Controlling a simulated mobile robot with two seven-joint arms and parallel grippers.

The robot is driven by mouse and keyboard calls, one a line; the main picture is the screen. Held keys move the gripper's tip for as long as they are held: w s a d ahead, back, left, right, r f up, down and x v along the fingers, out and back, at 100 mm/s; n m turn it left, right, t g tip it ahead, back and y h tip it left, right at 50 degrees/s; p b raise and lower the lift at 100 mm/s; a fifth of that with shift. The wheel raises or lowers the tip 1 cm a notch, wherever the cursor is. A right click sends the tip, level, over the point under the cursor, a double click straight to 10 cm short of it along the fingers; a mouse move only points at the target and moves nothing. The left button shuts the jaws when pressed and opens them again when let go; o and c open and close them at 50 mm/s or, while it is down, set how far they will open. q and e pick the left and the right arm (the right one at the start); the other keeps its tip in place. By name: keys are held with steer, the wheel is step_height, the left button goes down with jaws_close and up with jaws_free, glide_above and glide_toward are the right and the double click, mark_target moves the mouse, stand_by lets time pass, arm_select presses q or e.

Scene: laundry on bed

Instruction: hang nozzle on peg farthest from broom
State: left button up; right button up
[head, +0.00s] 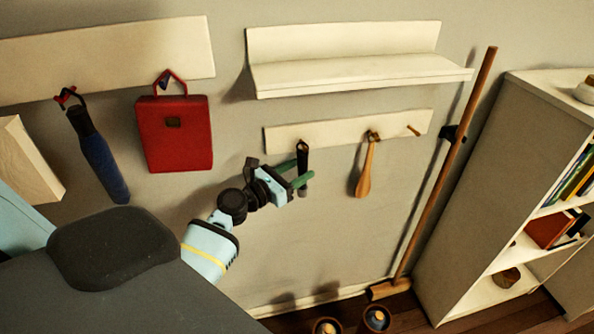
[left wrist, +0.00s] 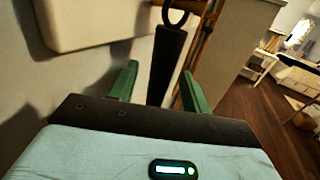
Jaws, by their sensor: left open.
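The nozzle, a dark narrow piece with a ring at its top (head: 302,158), hangs at the left peg of the short white rail (head: 340,130), the end away from the broom (head: 445,170). My left gripper (head: 300,183) is open, its green fingers around the nozzle's lower part. In the left wrist view, the nozzle (left wrist: 166,62) stands between the two spread fingers, its ring around a peg (left wrist: 182,5). Whether either finger touches it I cannot tell. The right peg (head: 413,130) is bare. My right gripper is not in view.
A wooden brush-like tool (head: 367,168) hangs from the middle peg. A shelf (head: 350,70) is above the rail. A red bag (head: 175,132) and a blue umbrella (head: 100,165) hang at the left. A bookcase (head: 480,180) stands at the right.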

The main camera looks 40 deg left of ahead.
arm_select(q)
steer(key=v, duration=0.7)
steer(key=shift+s+a, duration=0.15)
steer(key=shift+s, duration=0.2)
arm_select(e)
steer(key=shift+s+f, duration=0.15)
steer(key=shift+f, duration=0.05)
arm_select(q)
steer(key=s+d+f+m+g+y+p, duration=0.1)
steer(key=s+d+f+m+g, duration=0.65)
steer(key=s+f+m, duration=0.7)
steer(key=s+d+f+m, duration=0.3)
steer(key=s+d+m, duration=0.3)
steer(key=s+m, duration=0.3)
steer(key=s+d+f+m+g+y+p, duration=0.1)
steer(key=s+d+f+m, duration=0.3)
steer(key=m, duration=0.7)
steer(key=s+d, duration=0.2)
steer(key=s, duration=0.2)
steer(key=shift+s+m+p, duration=0.3)
steer(key=shift+s+m, duration=0.05)
steer(key=shift+s, duration=0.05)
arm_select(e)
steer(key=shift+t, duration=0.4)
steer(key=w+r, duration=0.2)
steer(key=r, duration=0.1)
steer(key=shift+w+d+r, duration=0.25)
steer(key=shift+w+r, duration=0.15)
